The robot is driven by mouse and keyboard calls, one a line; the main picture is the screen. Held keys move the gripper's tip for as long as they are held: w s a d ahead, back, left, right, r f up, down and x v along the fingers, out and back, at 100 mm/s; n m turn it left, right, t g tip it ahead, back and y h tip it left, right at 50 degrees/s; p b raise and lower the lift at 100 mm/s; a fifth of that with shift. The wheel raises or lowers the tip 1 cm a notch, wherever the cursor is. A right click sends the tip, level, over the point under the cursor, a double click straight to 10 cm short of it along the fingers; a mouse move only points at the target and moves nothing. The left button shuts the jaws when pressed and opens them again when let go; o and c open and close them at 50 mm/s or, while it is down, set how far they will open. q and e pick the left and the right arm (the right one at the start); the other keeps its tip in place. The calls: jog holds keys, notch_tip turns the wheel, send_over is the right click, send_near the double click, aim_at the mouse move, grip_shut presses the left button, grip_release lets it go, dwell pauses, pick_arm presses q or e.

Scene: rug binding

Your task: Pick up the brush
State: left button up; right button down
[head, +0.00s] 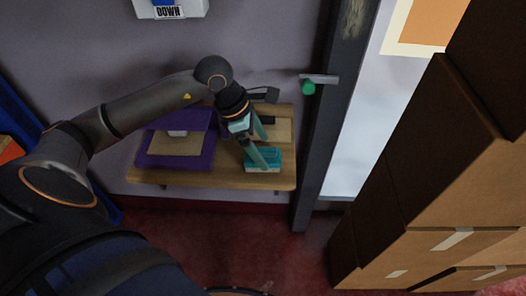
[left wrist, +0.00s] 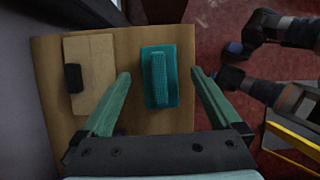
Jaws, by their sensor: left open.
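The brush (head: 271,158) is a teal block with a raised ridged handle. It lies on the wooden shelf (head: 222,180), near its right front corner. In the left wrist view the brush (left wrist: 172,92) is upright in the picture, its handle on top. My left gripper (head: 264,151) is over the brush, fingers pointing down at it. In the left wrist view the fingers of the left gripper (left wrist: 160,73) are apart, one on each side of the brush with gaps between. The gripper is open and empty.
Beside the brush is a pale wooden board (left wrist: 98,60) with a black handle. A purple tray (head: 147,154) stands at the shelf's left. A dark post (head: 324,130) rises close on the right, with a green knob (head: 308,87). Cardboard boxes (head: 440,195) are stacked at right.

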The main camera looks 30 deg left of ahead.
aim_at(268, 156)
pick_arm(q)
jog(key=x, duration=0.4)
jog(key=shift+w+f, duration=0.1)
jog(key=shift+f, duration=0.15)
jog(key=shift+c, duration=0.3)
jog(key=shift+r, duration=0.1)
grip_shut()
